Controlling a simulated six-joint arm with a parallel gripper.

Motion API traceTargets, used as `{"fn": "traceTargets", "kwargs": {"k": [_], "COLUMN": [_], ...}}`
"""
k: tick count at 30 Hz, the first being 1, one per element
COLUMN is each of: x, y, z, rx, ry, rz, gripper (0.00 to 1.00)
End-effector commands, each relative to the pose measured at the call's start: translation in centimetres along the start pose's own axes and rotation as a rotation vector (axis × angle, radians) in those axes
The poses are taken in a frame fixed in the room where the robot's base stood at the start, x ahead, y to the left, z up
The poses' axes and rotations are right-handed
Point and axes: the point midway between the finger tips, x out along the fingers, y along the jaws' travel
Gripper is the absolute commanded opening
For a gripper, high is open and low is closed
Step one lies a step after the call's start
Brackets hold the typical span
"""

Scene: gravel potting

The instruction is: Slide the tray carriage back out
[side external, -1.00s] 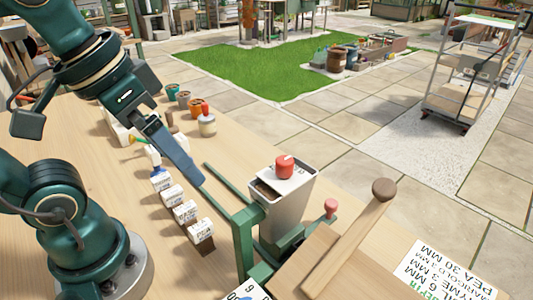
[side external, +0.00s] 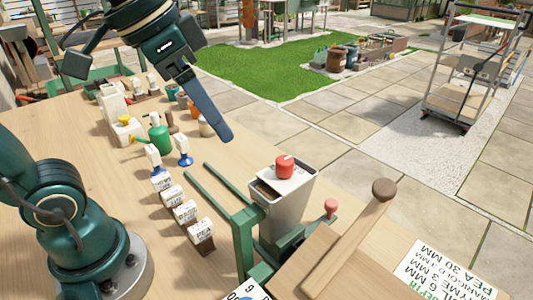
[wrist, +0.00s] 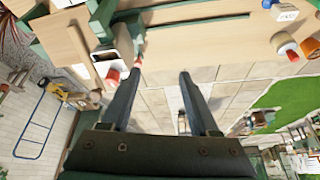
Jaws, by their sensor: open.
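My gripper (side external: 224,136) is raised above the far side of the table, left of and beyond the grey hopper (side external: 288,210). Nothing is between its fingers; in the wrist view the two fingers (wrist: 160,74) are spread wide apart. Two green rails (side external: 212,193) run along the table to a green frame (side external: 246,243) beside the hopper. The rails look bare over their visible length. I cannot make out the tray carriage; the area under the hopper is hidden. The hopper has a red knob (side external: 285,167) on top.
A wooden lever with a brown ball end (side external: 384,189) and a small red-topped post (side external: 331,206) stand right of the hopper. Several seed tags (side external: 185,212) stand left of the rails. The tabletop left of the tags is clear.

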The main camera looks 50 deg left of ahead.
Motion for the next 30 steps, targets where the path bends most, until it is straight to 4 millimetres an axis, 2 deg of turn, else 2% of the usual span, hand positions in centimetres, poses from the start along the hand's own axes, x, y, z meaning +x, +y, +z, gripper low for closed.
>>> {"fn": "traceTargets", "kwargs": {"k": [5, 12, 18, 30], "x": [1.1, 4.1, 6.3, 9.5], "y": [0.6, 1.8, 2.6, 3.7], "z": [-4.6, -10.1, -12.3, -14.3], "rx": [0.197, 0.483, 0.635, 0.821], "ry": [-0.039, -0.054, -0.045, -0.022], "rz": [0.087, 0.22, 0.291, 0.383], "gripper": [0.61, 0.61, 0.61, 0.61]}}
